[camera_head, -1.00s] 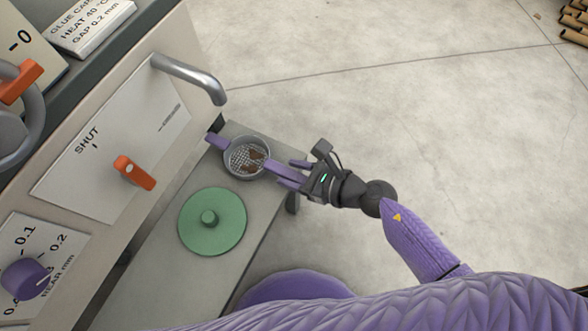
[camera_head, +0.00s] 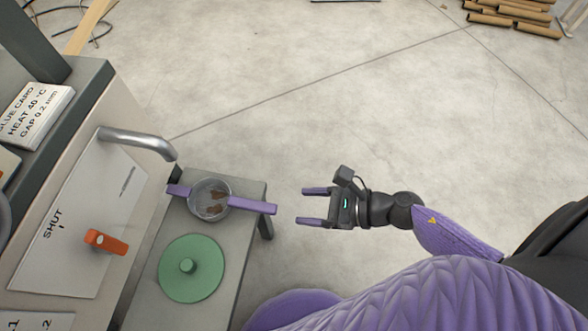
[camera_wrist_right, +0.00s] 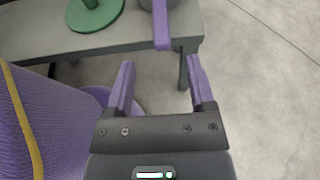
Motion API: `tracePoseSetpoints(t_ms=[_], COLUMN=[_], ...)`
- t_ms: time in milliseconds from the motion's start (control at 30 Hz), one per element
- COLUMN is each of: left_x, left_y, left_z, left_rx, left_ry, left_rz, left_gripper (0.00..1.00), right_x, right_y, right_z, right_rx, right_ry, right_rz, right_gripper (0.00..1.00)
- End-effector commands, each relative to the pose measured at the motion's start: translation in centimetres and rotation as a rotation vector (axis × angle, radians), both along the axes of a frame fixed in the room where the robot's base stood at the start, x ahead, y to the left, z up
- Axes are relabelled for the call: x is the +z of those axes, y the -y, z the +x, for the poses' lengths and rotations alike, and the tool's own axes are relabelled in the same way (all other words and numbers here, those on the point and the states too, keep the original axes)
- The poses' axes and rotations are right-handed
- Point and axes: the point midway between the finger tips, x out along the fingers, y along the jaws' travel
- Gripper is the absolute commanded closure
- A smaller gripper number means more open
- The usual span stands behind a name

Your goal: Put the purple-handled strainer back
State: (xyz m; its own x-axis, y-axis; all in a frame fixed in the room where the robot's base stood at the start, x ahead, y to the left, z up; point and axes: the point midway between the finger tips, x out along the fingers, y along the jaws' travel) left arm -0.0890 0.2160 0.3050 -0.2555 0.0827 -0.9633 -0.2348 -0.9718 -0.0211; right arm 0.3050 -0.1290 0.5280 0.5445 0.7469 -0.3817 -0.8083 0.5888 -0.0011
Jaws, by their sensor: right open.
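The strainer (camera_head: 209,200) is a round grey bowl with brown pieces in it. One purple handle (camera_head: 253,206) points right past the edge of a grey bench, and a shorter purple tab points left. Whether it rests directly on the bench or on a vessel, I cannot tell. My right gripper (camera_head: 313,206) is open and empty, to the right of the handle's end with a clear gap. In the right wrist view, the handle (camera_wrist_right: 161,28) lies beyond the open fingertips (camera_wrist_right: 160,68). My left gripper is not in view.
A green round lid (camera_head: 190,268) with a knob lies on the bench (camera_head: 226,281) near the strainer. The machine panel with an orange lever (camera_head: 105,242) and a curved metal pipe (camera_head: 138,141) stands left. Cardboard tubes (camera_head: 512,14) lie far off. The floor on the right is clear.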

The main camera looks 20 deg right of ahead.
Motion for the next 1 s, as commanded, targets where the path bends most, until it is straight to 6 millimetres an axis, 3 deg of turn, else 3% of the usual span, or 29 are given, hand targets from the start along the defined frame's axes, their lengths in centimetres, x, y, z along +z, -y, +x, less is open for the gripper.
tracePoseSetpoints(t_ms=[167, 267, 300, 367, 400, 500, 533, 600, 700, 800, 1000], left_x=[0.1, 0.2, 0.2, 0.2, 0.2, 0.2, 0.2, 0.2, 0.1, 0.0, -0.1], left_y=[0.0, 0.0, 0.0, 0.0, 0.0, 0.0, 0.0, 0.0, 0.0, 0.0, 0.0], left_z=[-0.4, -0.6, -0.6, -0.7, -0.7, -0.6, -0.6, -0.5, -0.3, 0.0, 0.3], left_rx=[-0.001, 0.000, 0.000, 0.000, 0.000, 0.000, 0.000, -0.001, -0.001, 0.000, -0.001], left_ry=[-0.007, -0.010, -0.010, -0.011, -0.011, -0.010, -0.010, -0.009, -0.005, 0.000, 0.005], left_rz=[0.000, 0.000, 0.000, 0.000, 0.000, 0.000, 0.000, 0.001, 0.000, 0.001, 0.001], left_gripper=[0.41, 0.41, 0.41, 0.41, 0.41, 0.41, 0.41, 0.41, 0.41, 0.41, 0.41], right_x=[-0.8, -6.5, -10.3, -15.7, -18.5, -22.4, -22.8, -23.0, -22.5, -22.3, -22.3], right_y=[0.7, 3.9, 5.9, 8.6, 9.7, 10.5, 10.3, 9.7, 8.9, 8.6, 8.6], right_z=[-0.2, -1.6, -4.0, -9.4, -13.7, -25.0, -28.0, -33.7, -38.4, -39.8, -39.7], right_rx=[-0.073, -0.562, -0.885, -1.382, -1.697, -2.418, 2.560, 2.405, 2.277, 2.234, 2.235], right_ry=[-0.070, -0.495, -0.737, -1.033, -1.165, -1.281, 1.242, 0.943, 0.694, 0.615, 0.616], right_rz=[0.048, 0.355, 0.543, 0.808, 0.958, 1.235, -1.271, -1.122, -1.003, -0.969, -0.973], right_gripper=[0.30, 0.30, 0.30, 0.30, 0.30, 0.30, 0.30, 0.30, 0.30, 0.30, 0.30])
